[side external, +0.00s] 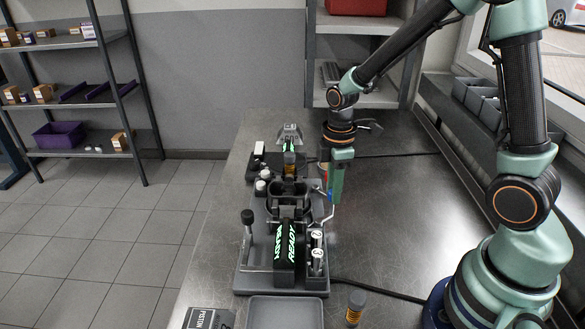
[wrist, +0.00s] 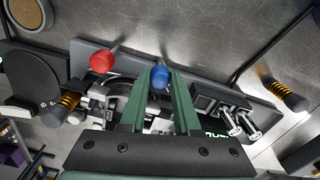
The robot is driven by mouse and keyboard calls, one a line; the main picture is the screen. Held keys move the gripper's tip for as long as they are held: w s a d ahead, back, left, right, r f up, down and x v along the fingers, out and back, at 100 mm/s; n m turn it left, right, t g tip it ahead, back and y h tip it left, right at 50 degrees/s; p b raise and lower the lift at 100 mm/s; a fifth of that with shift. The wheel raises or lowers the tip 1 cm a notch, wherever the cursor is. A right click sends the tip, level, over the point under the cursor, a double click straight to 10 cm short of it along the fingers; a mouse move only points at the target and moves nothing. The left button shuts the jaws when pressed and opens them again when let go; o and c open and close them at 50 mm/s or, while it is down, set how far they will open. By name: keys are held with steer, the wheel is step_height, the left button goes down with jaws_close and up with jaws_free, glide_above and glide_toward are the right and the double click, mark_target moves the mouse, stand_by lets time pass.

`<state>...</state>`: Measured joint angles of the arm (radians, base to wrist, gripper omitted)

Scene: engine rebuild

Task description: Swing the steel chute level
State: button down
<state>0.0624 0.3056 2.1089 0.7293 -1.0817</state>
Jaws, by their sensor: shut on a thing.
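My gripper (side external: 333,197) points down over the right side of the grey fixture (side external: 245,282). In the wrist view, my gripper (wrist: 161,78) has its two green fingers shut on a round blue knob (wrist: 160,76). A red knob (wrist: 102,62) stands free to the left of it in that view. A pale steel piece (side external: 289,133), possibly the chute, sits raised at the far end of the fixture; I cannot tell its tilt. My fingers and palm hide part of the fixture in the wrist view.
Two upright silver cylinders (side external: 317,250) stand beside a black display (side external: 291,245) with green lettering. A black-topped post (side external: 247,220) rises at the left.

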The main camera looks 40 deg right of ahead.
steer(key=shift+w, duration=0.1)
steer(key=c, duration=0.6)
jaws_free()
step_height(320, 180, up, 12)
steer(key=shift+r, duration=0.1)
steer(key=s+r+m+t, duration=0.1)
steer(key=s+m+t, duration=0.1)
steer(key=m, duration=0.2)
steer(key=s+a+r+m+t, duration=0.1)
steer(key=s+r+m, duration=0.1)
steer(key=s+m, duration=0.1)
steer(key=s+a+r+m+t, duration=0.1)
steer(key=s+r+m+t, duration=0.1)
steer(key=m, duration=0.2)
steer(key=shift+s+a+m+t, duration=0.1)
steer(key=shift+s+m+t, duration=0.15)
steer(key=shift+m+t, duration=0.05)
